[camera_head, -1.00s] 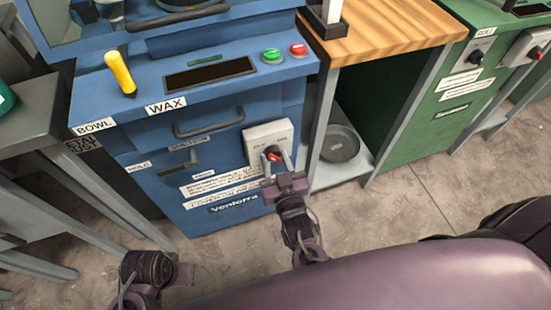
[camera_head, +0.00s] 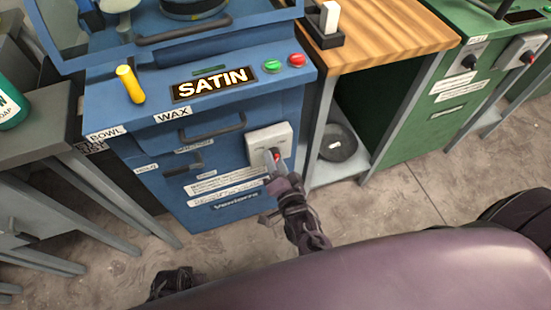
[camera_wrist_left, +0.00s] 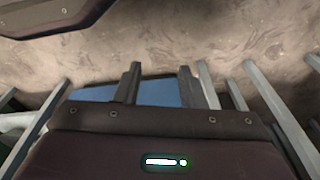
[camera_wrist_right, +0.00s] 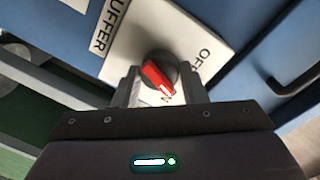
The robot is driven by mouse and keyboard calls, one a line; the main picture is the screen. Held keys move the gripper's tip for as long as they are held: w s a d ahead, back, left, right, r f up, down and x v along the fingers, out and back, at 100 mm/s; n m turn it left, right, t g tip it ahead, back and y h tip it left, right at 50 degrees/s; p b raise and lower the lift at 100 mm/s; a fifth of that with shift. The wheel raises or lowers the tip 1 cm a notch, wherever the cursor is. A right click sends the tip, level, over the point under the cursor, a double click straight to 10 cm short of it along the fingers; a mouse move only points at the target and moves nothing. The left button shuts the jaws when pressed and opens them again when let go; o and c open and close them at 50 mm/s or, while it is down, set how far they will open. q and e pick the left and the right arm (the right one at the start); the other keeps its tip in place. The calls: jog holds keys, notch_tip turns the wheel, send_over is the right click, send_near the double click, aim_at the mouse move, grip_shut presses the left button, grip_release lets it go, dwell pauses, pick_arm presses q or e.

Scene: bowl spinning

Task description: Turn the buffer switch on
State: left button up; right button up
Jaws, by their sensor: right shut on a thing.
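The buffer switch is a dark round knob with a red pointer (camera_wrist_right: 157,77) on a white plate (camera_head: 258,136) on the front of the blue machine. The pointer is turned away from "OFF", towards partly hidden lettering by the gripper. My right gripper (camera_head: 275,160) is shut on the knob, one finger on each side. My left gripper (camera_wrist_left: 158,82) is open and empty, its fingers apart, away from the switch. In the head view only part of the left arm shows low down.
The blue machine has a lit display (camera_head: 212,85) reading "SATIN", a yellow lever (camera_head: 130,85), and green and red buttons. A wooden-topped table (camera_head: 385,35) with a pan (camera_head: 338,142) on its lower shelf stands to the right. A green machine (camera_head: 435,125) stands beyond.

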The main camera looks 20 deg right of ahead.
pick_arm(q)
jog(key=s+a+f+p, duration=0.2)
jog(key=s+f, duration=0.1)
jog(key=f, duration=0.2)
jog(key=shift+s, duration=0.15)
pick_arm(e)
jog(key=m, duration=0.4)
jog(key=shift+m+y, duration=0.3)
jog(key=shift+m, duration=0.1)
pick_arm(q)
jog(key=shift+f, duration=0.1)
pick_arm(e)
jog(key=o, duration=1)
jog(key=shift+c, duration=0.2)
jog(key=shift+s, duration=0.1)
